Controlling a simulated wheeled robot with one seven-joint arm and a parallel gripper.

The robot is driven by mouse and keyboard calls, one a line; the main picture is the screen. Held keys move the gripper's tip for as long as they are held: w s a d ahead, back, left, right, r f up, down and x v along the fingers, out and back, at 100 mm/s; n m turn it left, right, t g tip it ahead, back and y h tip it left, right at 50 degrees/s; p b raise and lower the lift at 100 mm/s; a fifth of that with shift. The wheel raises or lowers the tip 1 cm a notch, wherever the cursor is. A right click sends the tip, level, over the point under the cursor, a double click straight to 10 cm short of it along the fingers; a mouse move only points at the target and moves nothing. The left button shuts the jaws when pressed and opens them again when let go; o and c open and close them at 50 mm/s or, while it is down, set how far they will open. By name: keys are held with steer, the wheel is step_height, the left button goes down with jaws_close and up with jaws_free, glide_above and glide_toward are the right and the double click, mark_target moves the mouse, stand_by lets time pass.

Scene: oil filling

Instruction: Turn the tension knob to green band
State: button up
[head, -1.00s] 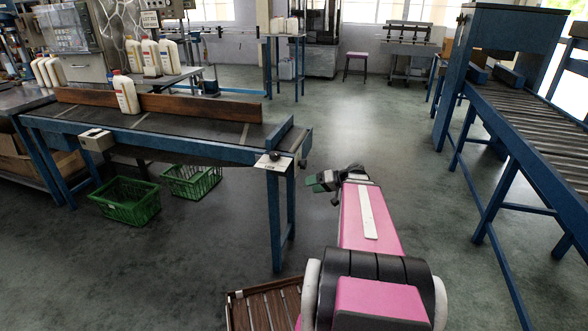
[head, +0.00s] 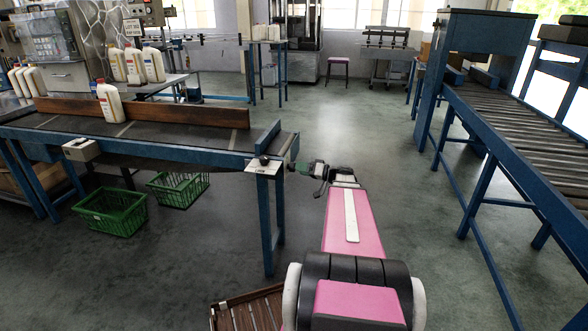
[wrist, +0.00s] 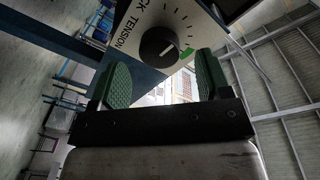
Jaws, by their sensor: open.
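The tension knob (wrist: 159,47) is a round black dial on a white panel marked TENSION (wrist: 130,32). A short white pointer line shows on the right part of its face; I cannot tell its exact heading. The green band (wrist: 186,54) lies on the scale at the right. In the head view the knob (head: 263,160) is small, on the panel at the conveyor's right end. My gripper (head: 297,167) is just right of that panel. In the wrist view my gripper (wrist: 164,80) is open, its green pads apart and empty, with the knob beyond and between them.
The conveyor (head: 180,137) carries a white bottle (head: 111,103) by a wooden rail. Green baskets (head: 110,211) stand on the floor below it. A roller conveyor (head: 510,135) stands at the right. The floor between is clear.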

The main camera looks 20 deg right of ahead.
mark_target(291, 167)
steer(key=shift+x, duration=1.9)
steer(key=c, duration=0.9)
